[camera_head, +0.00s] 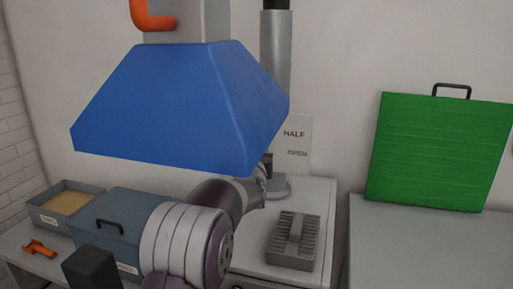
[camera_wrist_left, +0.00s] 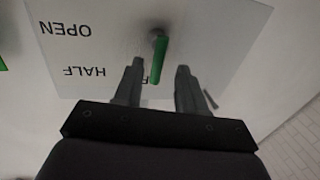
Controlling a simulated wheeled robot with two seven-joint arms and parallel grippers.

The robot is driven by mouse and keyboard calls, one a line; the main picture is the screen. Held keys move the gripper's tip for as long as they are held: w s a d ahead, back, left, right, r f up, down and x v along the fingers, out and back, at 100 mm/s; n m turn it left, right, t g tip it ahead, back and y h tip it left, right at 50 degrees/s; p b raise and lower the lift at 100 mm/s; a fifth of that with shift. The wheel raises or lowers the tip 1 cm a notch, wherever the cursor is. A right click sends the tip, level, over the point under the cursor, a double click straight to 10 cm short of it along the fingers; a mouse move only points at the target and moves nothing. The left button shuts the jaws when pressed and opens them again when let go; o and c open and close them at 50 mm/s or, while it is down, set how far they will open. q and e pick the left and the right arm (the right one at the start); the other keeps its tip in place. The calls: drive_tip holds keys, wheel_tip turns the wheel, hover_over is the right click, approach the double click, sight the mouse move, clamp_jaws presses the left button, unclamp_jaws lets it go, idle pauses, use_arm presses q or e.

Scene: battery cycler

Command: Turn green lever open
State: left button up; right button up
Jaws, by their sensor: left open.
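The green lever (camera_wrist_left: 160,58) shows in the left wrist view, mounted by a round pivot on a pale plate (camera_wrist_left: 215,25) with upside-down labels OPEN and HALF. A third label is mostly hidden behind the lever and a finger. My left gripper (camera_wrist_left: 159,68) is open, with one finger on each side of the lever's free end. I see gaps on both sides and cannot tell any contact. In the head view the plate (camera_head: 304,128) stands behind the blue hood; the lever and gripper tips are hidden there by the hood and my arm. My right gripper is not in view.
The blue hood (camera_head: 175,105) hangs close above my arm. A grey slotted rack (camera_head: 309,243) is on the bench right of it. A green panel (camera_head: 436,155) leans at the right. A grey-blue box (camera_head: 122,215), a sand tray (camera_head: 40,212) and an orange tool (camera_head: 38,249) are at left.

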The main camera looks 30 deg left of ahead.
use_arm(q)
drive_tip(key=shift+x, duration=0.85)
drive_tip(key=shift+w+d+r, duration=0.1)
drive_tip(key=shift+w+r, duration=0.05)
drive_tip(key=shift+c, duration=1)
clamp_jaws()
